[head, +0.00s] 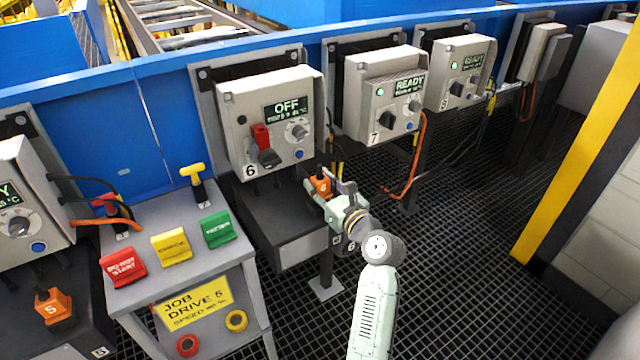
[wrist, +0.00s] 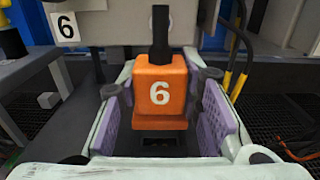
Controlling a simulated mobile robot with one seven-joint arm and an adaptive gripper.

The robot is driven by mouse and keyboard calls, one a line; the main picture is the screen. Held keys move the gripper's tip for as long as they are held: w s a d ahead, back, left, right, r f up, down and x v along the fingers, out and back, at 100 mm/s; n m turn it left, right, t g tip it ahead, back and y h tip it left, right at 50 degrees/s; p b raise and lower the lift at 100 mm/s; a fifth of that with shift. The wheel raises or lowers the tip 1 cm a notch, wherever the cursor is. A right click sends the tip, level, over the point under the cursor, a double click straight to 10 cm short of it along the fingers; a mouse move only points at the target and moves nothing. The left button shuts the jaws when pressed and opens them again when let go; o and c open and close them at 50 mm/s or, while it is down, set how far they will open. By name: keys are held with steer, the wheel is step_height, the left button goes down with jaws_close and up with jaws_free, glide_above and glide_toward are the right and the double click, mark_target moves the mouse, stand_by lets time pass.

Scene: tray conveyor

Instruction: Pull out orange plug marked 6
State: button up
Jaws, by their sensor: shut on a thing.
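The orange plug marked 6 (head: 321,185) is below the grey drive box marked 6 (head: 268,120) in the head view. In the wrist view the plug (wrist: 161,95) is upright, with a white 6 on its front and a black cable stub on top. My gripper (head: 328,190) has its fingers on both sides of the plug. In the wrist view the purple pads of my gripper (wrist: 163,112) flank the plug. A dark slot (wrist: 163,141) shows just below the plug; I cannot tell whether the plug is fully seated. Box 6 reads OFF, and a red piece sits at its switch.
Box 7 (head: 385,95) and a further box (head: 460,72) to the right read READY. A grey stand (head: 190,270) with red, yellow and green tags is at left. Another orange plug marked 5 (head: 53,305) is at far left. A yellow post (head: 580,130) stands right.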

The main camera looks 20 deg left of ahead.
mark_target(324, 187)
steer(key=shift+s+d+r, duration=0.1)
steer(key=shift+r, duration=0.1)
stand_by(0.3)
steer(key=shift+p+v, duration=0.9)
steer(key=shift+v, duration=0.85)
steer(key=p+v, duration=0.2)
steer(key=v, duration=0.4)
steer(key=shift+s+d, duration=0.1)
steer(key=shift+d, duration=0.05)
